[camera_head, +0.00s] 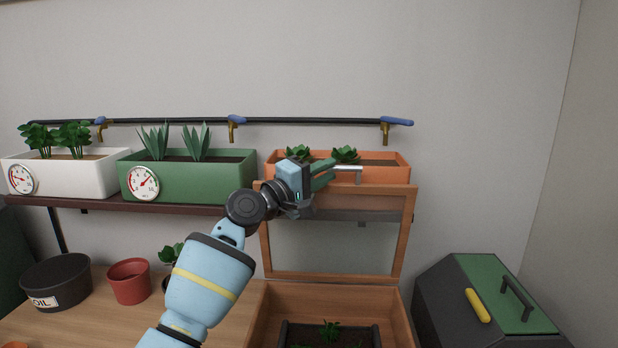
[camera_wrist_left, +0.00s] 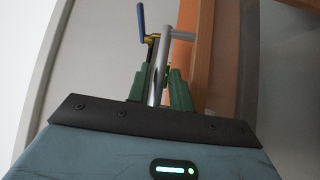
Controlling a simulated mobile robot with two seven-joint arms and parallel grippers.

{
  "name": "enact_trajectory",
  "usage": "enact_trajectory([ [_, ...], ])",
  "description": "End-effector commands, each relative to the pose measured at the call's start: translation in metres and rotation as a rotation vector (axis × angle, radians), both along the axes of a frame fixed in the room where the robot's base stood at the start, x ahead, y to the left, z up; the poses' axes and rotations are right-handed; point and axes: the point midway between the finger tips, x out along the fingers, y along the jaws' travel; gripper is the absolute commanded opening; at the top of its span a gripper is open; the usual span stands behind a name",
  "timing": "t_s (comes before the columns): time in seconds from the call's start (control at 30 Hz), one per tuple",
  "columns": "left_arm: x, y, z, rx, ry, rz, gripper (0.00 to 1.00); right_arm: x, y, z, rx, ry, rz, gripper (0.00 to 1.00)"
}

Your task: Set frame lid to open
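The frame lid (camera_head: 405,238) is a wooden-edged glass pane. It stands raised, close to upright, at the back of the open wooden cold frame box (camera_head: 402,318). A silver bar handle (camera_head: 349,168) sits at its top edge. My left gripper (camera_head: 328,171) is at the left end of this handle. In the left wrist view, the green fingers (camera_wrist_left: 158,88) lie on either side of the metal bar (camera_wrist_left: 160,65) and look closed on it. The lid's wooden edge shows just to the right there (camera_wrist_left: 196,60). My right gripper is not in view.
A shelf behind the lid holds orange (camera_head: 392,173), green (camera_head: 190,182) and white (camera_head: 68,173) planters. A dark rail (camera_head: 170,121) with hooks runs above. A grill with a green lid (camera_head: 500,290) stands right. Pots (camera_head: 129,281) sit on the table at left.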

Motion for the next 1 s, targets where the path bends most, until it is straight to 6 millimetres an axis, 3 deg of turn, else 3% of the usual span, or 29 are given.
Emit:
enact_trajectory([
  [0.4,-0.033,0.034,-0.007,0.000,-0.003,0.001,0.21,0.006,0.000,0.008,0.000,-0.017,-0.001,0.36],
  [1.0,-0.037,0.038,-0.008,-0.001,-0.002,0.001,0.21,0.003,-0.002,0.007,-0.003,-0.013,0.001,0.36],
])
